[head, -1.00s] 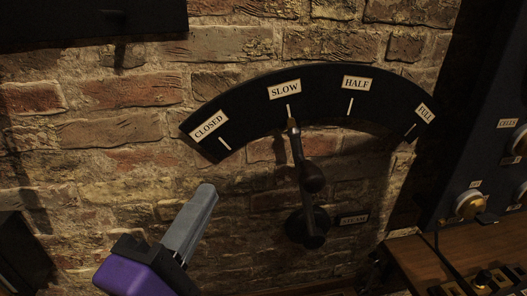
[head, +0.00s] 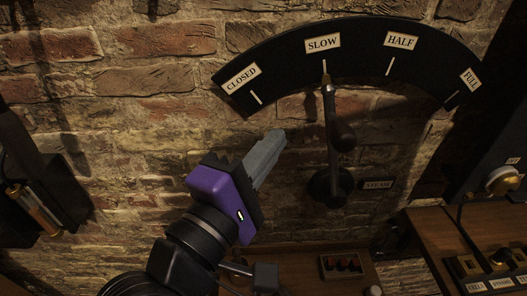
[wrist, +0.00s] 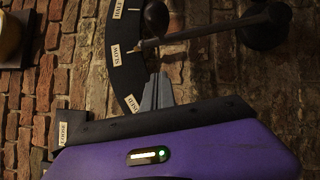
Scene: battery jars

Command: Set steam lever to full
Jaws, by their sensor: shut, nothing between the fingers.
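The steam lever (head: 331,120) is a dark rod with a round knob (head: 342,137), rising from a round pivot (head: 330,186) on the brick wall. Its tip points at SLOW on the black curved scale (head: 361,40), marked CLOSED, SLOW, HALF and FULL (head: 470,80). My gripper (head: 279,138), purple with grey fingers, is shut and empty, left of the lever and apart from it in the head view. In the wrist view the fingers (wrist: 158,92) lie near the lever (wrist: 205,32) and the scale (wrist: 122,60); whether they touch cannot be told.
A wooden bench (head: 425,232) with knobs and labels is at the lower right. A black wall fixture (head: 35,165) is at the left. A small box with red parts (head: 342,265) sits low in the middle.

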